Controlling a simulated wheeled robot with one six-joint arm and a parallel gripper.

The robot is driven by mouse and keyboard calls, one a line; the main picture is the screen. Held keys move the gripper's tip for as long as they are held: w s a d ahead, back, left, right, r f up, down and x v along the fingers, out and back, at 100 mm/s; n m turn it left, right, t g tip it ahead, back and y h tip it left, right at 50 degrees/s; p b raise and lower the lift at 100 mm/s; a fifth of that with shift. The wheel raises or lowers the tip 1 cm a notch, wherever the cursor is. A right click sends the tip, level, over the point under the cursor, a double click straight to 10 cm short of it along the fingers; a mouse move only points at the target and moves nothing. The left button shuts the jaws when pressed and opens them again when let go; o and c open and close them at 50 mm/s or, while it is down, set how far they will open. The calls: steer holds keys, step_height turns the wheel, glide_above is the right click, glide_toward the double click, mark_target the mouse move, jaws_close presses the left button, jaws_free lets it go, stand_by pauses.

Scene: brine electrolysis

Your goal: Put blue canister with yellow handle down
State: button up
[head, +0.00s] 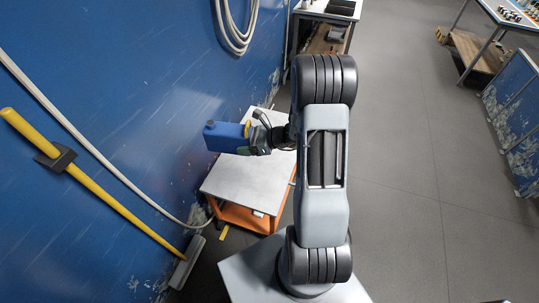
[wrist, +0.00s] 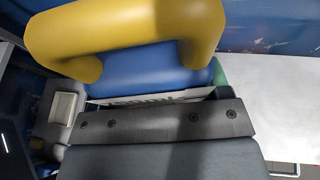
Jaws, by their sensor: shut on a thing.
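The blue canister (head: 226,138) with its yellow handle is at my gripper (head: 262,141) in the head view. It hangs over the left part of a small cart's pale top (head: 234,187), close to the blue wall. In the wrist view the yellow handle (wrist: 128,32) and part of the blue body (wrist: 150,72) fill the top, just past my gripper. My gripper is shut on the canister. The canister's underside is hidden, and I cannot tell its exact height above the cart top.
The cart has an orange frame (head: 240,217). A yellow-handled tool (head: 98,194) leans on the blue wall (head: 110,70) at left, near a pale hose (head: 90,135). A table (head: 325,12) stands at the back. Grey floor (head: 410,180) at right is clear.

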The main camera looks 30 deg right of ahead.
steer(key=s+d+f+m+t+h+b, duration=0.1)
steer(key=s+d+f+b, duration=0.3)
steer(key=d+f+b, duration=0.75)
steer(key=s+d+f+m+t+h+b, duration=0.1)
steer(key=s+d+f+b, duration=0.45)
steer(key=f+b, duration=1)
steer(key=b, duration=0.6)
glide_above(268, 185)
steer(key=f, duration=0.7)
steer(key=shift+s+d, duration=0.25)
steer(key=shift+d, duration=0.15)
steer(key=shift+w+a+f+b, duration=0.15)
steer(key=shift+f+b, duration=0.2)
steer(key=shift+w+a+f+b, duration=0.15)
steer(key=shift+f+b, duration=0.3)
steer(key=shift+f, duration=1.15)
